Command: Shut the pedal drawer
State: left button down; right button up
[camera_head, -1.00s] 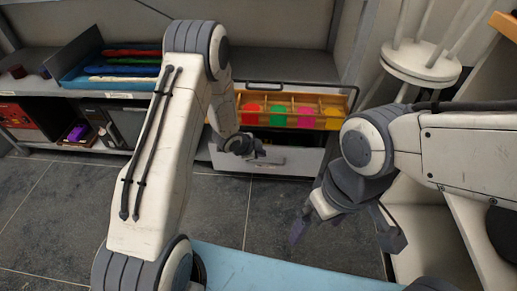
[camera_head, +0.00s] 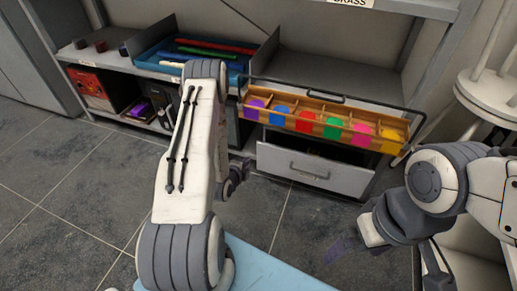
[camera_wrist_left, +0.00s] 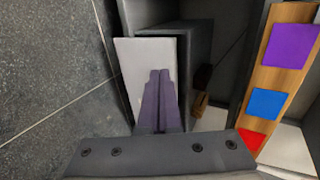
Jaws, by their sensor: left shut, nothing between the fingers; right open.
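The pedal drawer (camera_head: 315,165) is a pale grey front with a bar handle, low under the shelf. It stands partly out, with a dark gap above its front. My left gripper (camera_head: 240,172) is shut and empty, close to the left end of the drawer front. In the left wrist view, its closed fingers (camera_wrist_left: 160,95) overlap a pale panel (camera_wrist_left: 130,62) that looks like the drawer front; I cannot tell whether they touch it. A dark and brown item (camera_wrist_left: 202,88) shows behind the panel. My right gripper (camera_head: 385,255) is open and empty, at the lower right.
A wooden tray (camera_head: 318,108) with coloured squares sits directly above the drawer, behind a dark rail. A blue tray (camera_head: 150,58) is on the shelf. A white stool (camera_head: 490,92) stands right. The tiled floor (camera_head: 80,190) at left is clear.

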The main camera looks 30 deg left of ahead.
pick_arm(q)
jog(key=b, duration=0.4)
send_near(261, 145)
notch_tip(261, 145, down, 3)
jog(key=w, duration=0.3)
jog(key=w+b, duration=0.1)
jog(key=shift+w+a+f, duration=0.25)
jog(key=shift+a+f, duration=0.05)
jog(key=shift+a, duration=0.1)
jog(key=shift+w+r, duration=0.1)
jog(key=shift+w, duration=0.35)
pick_arm(e)
notch_tip(261, 145, down, 6)
jog(key=shift+r, duration=0.15)
